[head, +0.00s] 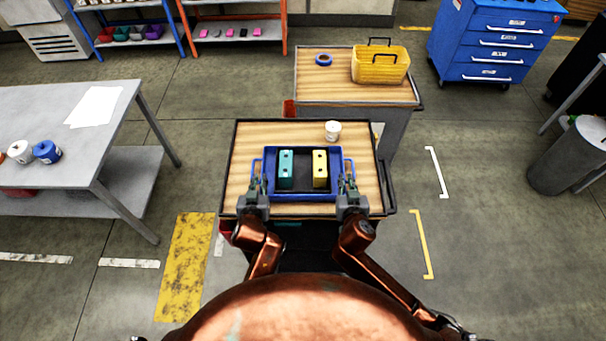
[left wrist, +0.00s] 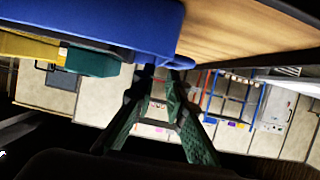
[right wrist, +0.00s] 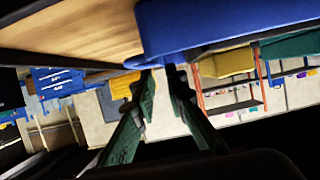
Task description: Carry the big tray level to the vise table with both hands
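The big blue tray (head: 300,198) lies flat on the wooden top of the near cart (head: 228,180). In it are a teal block (head: 286,170) on the left and a yellow block (head: 320,170) on the right. A raised blue handle stands at each side. My left gripper (head: 257,184) is at the near end of the left handle (head: 256,167). My right gripper (head: 348,184) is at the near end of the right handle (head: 350,166). Both wrist views show a gap between the fingertips, close to the tray's underside. Contact with the handles is unclear.
A white cup-like roll (head: 333,128) stands behind the tray. A second cart (head: 320,86) beyond bears a yellow basket (head: 380,65) and blue tape (head: 323,60). A grey table (head: 70,120) stands left, a blue drawer cabinet (head: 495,45) far right. Floor is open on the right.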

